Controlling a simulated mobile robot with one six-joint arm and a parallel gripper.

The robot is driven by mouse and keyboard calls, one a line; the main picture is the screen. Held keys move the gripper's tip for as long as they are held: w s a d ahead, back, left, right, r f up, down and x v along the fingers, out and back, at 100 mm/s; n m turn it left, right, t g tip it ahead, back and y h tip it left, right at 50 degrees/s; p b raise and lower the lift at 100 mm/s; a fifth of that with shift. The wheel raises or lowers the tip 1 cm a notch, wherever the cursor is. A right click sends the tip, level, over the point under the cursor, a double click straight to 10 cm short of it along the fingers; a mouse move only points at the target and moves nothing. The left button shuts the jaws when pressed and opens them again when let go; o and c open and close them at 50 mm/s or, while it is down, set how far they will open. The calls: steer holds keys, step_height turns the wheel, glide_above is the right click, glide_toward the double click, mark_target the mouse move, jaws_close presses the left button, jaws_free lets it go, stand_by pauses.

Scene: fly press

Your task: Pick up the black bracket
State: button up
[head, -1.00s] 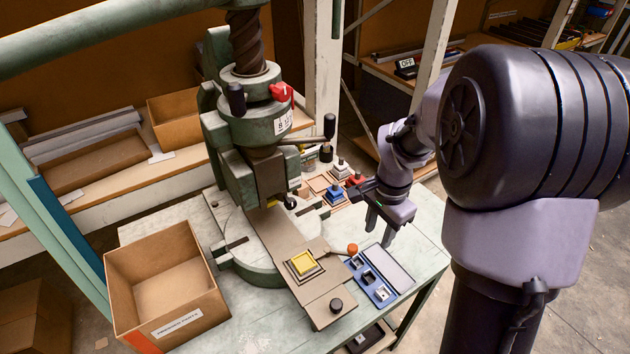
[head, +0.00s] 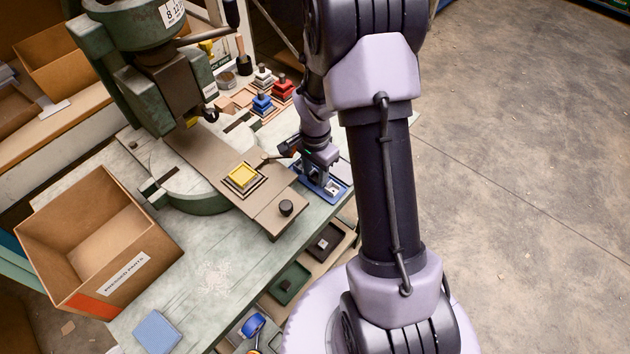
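My gripper (head: 322,174) is low over the blue tray (head: 343,198) on the right edge of the press table, and points down. It covers much of the tray. One compartment by the fingers shows a small pale piece (head: 333,188) with a dark middle. I cannot make out a black bracket for sure; it may be hidden behind my gripper. The fingertips are too small and covered to tell whether they are open or shut, or whether they touch anything.
The green fly press (head: 150,90) stands left of my gripper, its plate (head: 262,207) bearing a yellow block (head: 242,177). Blue and red stacked pieces (head: 262,103) stand behind. A cardboard box (head: 95,235) is at the left. Small trays (head: 290,283) sit below the table edge.

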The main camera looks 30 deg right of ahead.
jaws_close()
steer(key=shift+r, duration=0.1)
